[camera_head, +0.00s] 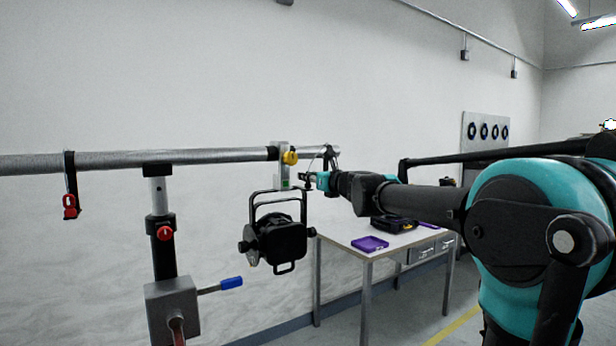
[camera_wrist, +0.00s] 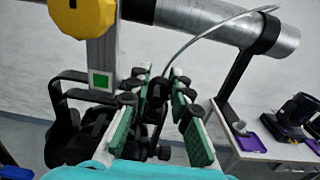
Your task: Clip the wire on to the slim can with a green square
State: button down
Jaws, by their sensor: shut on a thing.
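The slim black can (camera_head: 275,238) hangs in its yoke from a grey clamp on the pipe. The clamp carries a green square (camera_head: 285,183), which also shows in the wrist view (camera_wrist: 101,81), left of my fingers. The can is partly visible at the left there, cut by my gripper. My gripper (camera_head: 309,178), with green-padded fingers in the wrist view (camera_wrist: 157,95), is shut on the wire's dark end. The thin grey wire (camera_wrist: 205,32) arcs from near the pipe's right end down between the fingers. My gripper is right of the clamp, apart from it.
The pipe (camera_head: 110,162) runs across above, with a yellow knob (camera_head: 290,158) on the clamp. A black hook (camera_wrist: 238,80) hangs near the pipe's end. A stand (camera_head: 172,300) supports the pipe at left. A table (camera_head: 345,240) with a purple tray (camera_head: 370,244) stands behind.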

dwell(0.3)
jog(key=c, duration=1.3)
grip_release()
jog(key=v, duration=1.2)
